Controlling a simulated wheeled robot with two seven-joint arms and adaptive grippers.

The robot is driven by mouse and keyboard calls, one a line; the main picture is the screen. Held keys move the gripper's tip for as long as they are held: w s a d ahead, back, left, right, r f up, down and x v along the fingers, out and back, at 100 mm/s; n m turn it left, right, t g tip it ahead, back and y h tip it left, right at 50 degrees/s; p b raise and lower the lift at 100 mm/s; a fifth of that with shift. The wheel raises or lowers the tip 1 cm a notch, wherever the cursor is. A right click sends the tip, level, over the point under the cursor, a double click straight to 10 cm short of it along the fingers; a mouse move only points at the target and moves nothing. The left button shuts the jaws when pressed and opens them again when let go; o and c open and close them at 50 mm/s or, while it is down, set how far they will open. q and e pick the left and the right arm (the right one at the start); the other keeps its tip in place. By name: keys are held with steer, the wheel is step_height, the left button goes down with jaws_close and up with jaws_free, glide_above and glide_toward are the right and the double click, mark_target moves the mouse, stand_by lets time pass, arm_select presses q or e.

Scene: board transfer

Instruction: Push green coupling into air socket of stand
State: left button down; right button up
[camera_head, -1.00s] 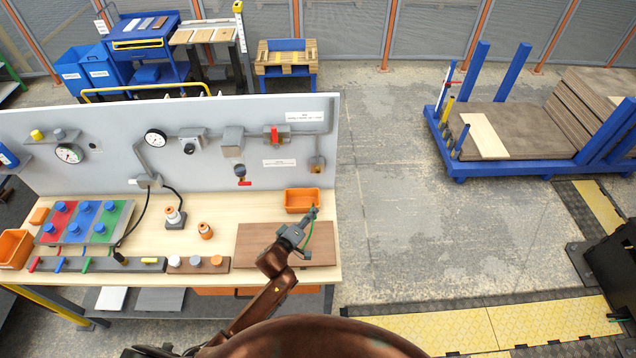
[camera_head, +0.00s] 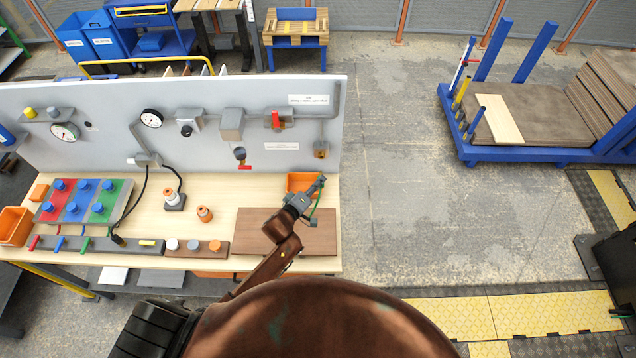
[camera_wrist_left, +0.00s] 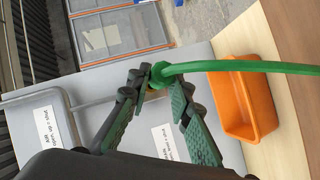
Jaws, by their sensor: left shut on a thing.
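My left gripper (camera_head: 319,183) is shut on the green coupling, above the right end of the bench by the orange bin. In the left wrist view the fingers (camera_wrist_left: 163,78) close on the green coupling (camera_wrist_left: 160,76), and its green hose (camera_wrist_left: 240,66) curves off to the right. In the head view the green hose (camera_head: 313,214) hangs beside the gripper. The grey stand panel (camera_head: 215,165) rises behind the bench. A small brownish fitting (camera_head: 321,150), perhaps the air socket, is at its right end under a pipe, apart from the gripper. My right gripper is not in view.
The orange bin (camera_head: 299,182) stands close by the gripper; a brown board (camera_head: 260,230) lies below it. A red-handled valve (camera_head: 276,119) and gauge (camera_head: 151,118) are on the panel. Two orange-white pieces, including one (camera_head: 204,214), stand on the bench.

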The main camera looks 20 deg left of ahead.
arm_select(q)
steer(key=shift+d+r+p, duration=0.1)
steer(key=shift+p, duration=0.45)
steer(key=shift+w+a+b, duration=0.25)
steer(key=shift+w, duration=0.7)
steer(key=shift+w+a+b, duration=0.2)
steer(key=shift+w+a, duration=0.1)
steer(key=shift+w, duration=0.6)
steer(key=shift+w+a+b, duration=0.25)
steer(key=shift+w, duration=0.7)
steer(key=shift+p, duration=0.75)
steer(key=shift+w+a+b, duration=0.25)
steer(key=shift+w+b, duration=0.05)
steer(key=shift+w, duration=0.65)
steer(key=c, duration=1.7)
jaws_free()
steer(key=shift+o, duration=0.2)
